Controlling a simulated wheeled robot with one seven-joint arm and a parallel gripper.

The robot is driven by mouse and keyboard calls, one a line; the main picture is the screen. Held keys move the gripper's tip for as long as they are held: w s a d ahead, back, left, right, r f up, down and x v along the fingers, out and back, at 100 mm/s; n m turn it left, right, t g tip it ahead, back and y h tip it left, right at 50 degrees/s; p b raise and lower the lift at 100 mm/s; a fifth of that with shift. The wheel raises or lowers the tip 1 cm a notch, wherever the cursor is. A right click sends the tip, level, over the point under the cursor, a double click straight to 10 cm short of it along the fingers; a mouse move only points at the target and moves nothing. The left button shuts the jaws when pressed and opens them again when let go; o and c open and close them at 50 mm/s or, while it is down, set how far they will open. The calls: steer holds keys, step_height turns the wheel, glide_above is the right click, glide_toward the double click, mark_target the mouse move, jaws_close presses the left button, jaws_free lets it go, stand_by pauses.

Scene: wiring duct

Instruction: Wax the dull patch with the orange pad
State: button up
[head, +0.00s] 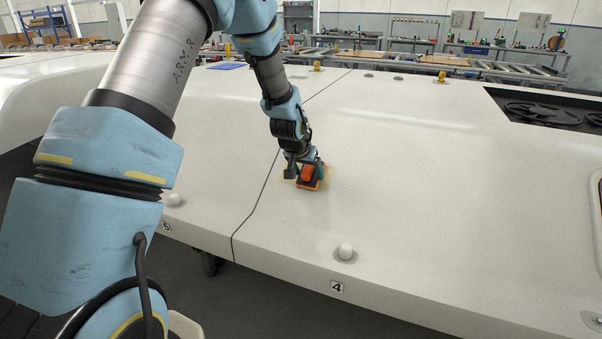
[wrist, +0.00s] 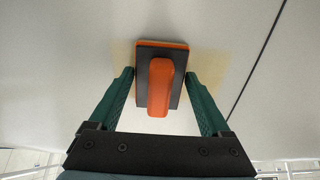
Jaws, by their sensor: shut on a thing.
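The orange pad (head: 309,180) has a dark backing plate and an orange grip; it also shows in the wrist view (wrist: 160,85). My gripper (head: 305,170) is shut on the pad, with a green finger at each side of it in the wrist view (wrist: 159,77). The pad is at the white panel surface; I cannot tell whether it presses on it. The dull patch (wrist: 210,66) is a pale tan area showing on both sides of the pad. It also shows beside the pad in the head view (head: 326,174). The pad hides its middle.
The white panel (head: 440,190) is broad and mostly clear. A dark seam (head: 262,190) runs just left of the patch. A white knob (head: 346,251) stands near the front edge, above a label 4 (head: 337,286). A dark recess (head: 545,108) lies at the far right.

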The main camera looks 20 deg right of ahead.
mark_target(316, 185)
steer(key=shift+s+d+b, duration=0.5)
steer(key=shift+s+d, duration=1.7)
steer(key=shift+s+a+f+b, duration=0.65)
steer(key=shift+s+f+b, duration=0.1)
steer(key=shift+f, duration=0.1)
steer(key=shift+a, duration=0.15)
steer(key=shift+w+a+r, duration=0.1)
steer(key=shift+w+a, duration=0.85)
steer(key=shift+a, duration=0.15)
steer(key=shift+w+a, duration=1.05)
steer(key=shift+w, duration=0.05)
steer(key=shift+w+a+p, duration=1.05)
steer(key=shift+w+a, duration=1.05)
steer(key=shift+a, duration=0.25)
